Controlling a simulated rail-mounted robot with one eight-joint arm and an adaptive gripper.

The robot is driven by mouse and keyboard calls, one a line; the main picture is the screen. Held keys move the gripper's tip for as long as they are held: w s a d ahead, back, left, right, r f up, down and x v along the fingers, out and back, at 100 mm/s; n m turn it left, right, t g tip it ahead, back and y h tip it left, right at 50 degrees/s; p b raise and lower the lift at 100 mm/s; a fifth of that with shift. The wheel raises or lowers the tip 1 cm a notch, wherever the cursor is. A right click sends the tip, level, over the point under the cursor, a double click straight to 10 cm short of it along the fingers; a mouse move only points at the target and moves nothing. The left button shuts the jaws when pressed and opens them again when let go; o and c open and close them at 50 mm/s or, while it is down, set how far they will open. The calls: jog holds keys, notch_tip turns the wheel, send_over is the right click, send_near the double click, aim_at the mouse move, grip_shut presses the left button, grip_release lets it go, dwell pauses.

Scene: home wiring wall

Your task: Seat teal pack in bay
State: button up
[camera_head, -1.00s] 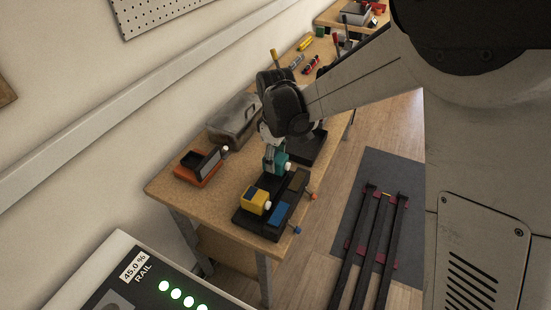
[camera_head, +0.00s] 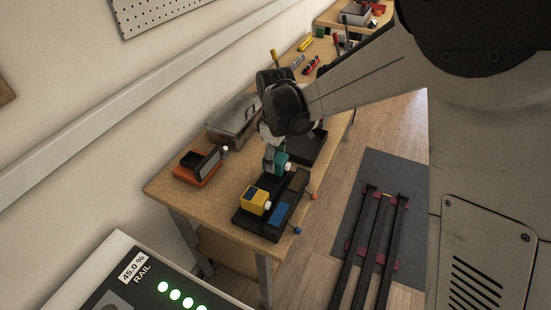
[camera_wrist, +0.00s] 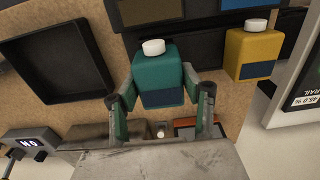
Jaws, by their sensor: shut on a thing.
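The teal pack (camera_head: 281,161) is a rounded block with a white knob and a dark blue patch. In the wrist view it hangs between the fingers of my gripper (camera_wrist: 160,96), which is shut on its sides. In the head view my gripper (camera_head: 270,150) comes down over the far end of the black bay rack (camera_head: 241,222). The pack is at or just above that end; I cannot tell whether it touches the rack. A yellow pack (camera_head: 254,199) with a white knob sits in the rack's near part. It also shows in the wrist view (camera_wrist: 252,48).
The rack has blue (camera_head: 279,215) and brown (camera_head: 297,180) panels, with blue and orange knobs along its right side. An orange device (camera_head: 196,170) and a grey metal box (camera_head: 232,122) stand nearby. A black tray (camera_wrist: 66,68) lies beside the rack. The bench's front left corner is clear.

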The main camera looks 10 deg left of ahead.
aim_at(276, 156)
jog(key=shift+f+b, duration=1.3)
jog(key=shift+f, duration=0.15)
jog(key=o, duration=1.5)
jog(key=shift+r, duration=0.1)
notch_tip(276, 156, up, 12)
jog(key=shift+f, duration=0.1)
jog(key=shift+d, duration=0.1)
